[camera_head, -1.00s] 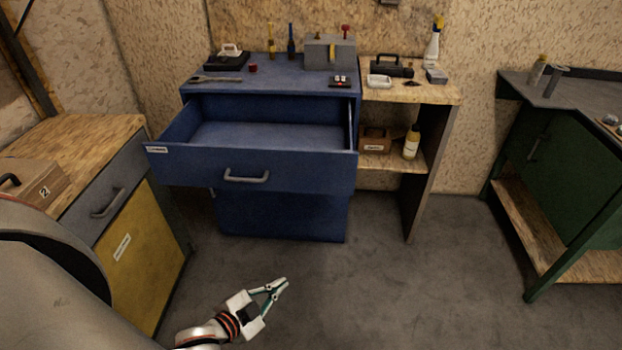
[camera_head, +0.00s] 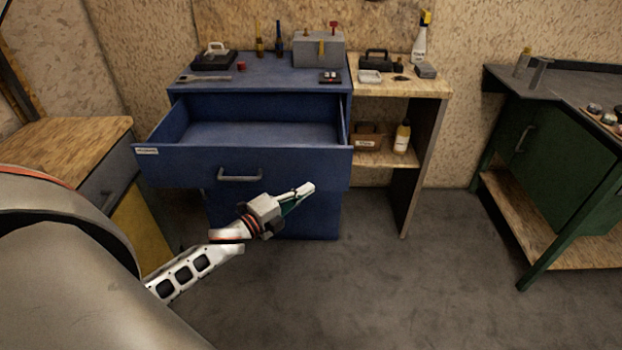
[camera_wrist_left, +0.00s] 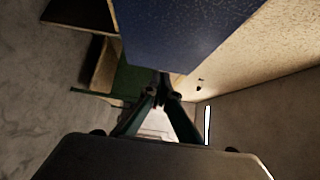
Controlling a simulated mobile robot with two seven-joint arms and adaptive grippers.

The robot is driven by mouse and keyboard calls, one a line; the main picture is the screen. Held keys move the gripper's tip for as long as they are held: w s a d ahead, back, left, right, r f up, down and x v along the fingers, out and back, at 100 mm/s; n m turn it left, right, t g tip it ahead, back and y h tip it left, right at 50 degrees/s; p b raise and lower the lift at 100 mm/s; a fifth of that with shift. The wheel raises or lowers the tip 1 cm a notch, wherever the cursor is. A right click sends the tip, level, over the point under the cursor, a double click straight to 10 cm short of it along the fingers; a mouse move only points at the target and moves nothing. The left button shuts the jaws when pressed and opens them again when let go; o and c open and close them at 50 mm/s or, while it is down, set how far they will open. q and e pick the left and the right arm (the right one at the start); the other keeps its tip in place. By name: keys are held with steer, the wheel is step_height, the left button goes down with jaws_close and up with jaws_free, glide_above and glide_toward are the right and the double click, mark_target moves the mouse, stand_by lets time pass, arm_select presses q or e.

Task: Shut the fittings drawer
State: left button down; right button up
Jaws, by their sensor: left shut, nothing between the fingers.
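The fittings drawer (camera_head: 195,168) is the wide top drawer of the blue cabinet (camera_head: 270,78). It is pulled far out, its inside looks empty, and its front has a grey bar handle (camera_head: 240,177) and a white label at its left end. My left gripper (camera_head: 308,188) is shut and empty. In the head view it overlaps the lower right part of the drawer front, right of the handle. I cannot tell whether it touches the front. In the left wrist view the fingers (camera_wrist_left: 162,90) are together, with a blue panel (camera_wrist_left: 180,30) just beyond. My right gripper is not in view.
A grey toolbox (camera_head: 319,50), bottles and small tools stand on the cabinet top. A wooden shelf unit (camera_head: 425,90) adjoins its right side. A wood-topped bench (camera_head: 60,140) stands at the left and a green cabinet (camera_head: 545,150) at the right. The floor (camera_head: 400,290) in front is clear.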

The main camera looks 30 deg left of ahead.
mark_target(320, 172)
arm_select(q)
steer(key=w, duration=0.1)
steer(key=w+a, duration=0.1)
steer(key=w, duration=0.3)
steer(key=shift+a+f, duration=0.1)
steer(key=shift+a, duration=0.15)
steer(key=shift+w, duration=0.15)
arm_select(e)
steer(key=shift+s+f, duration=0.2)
arm_select(q)
steer(key=shift+a, duration=0.1)
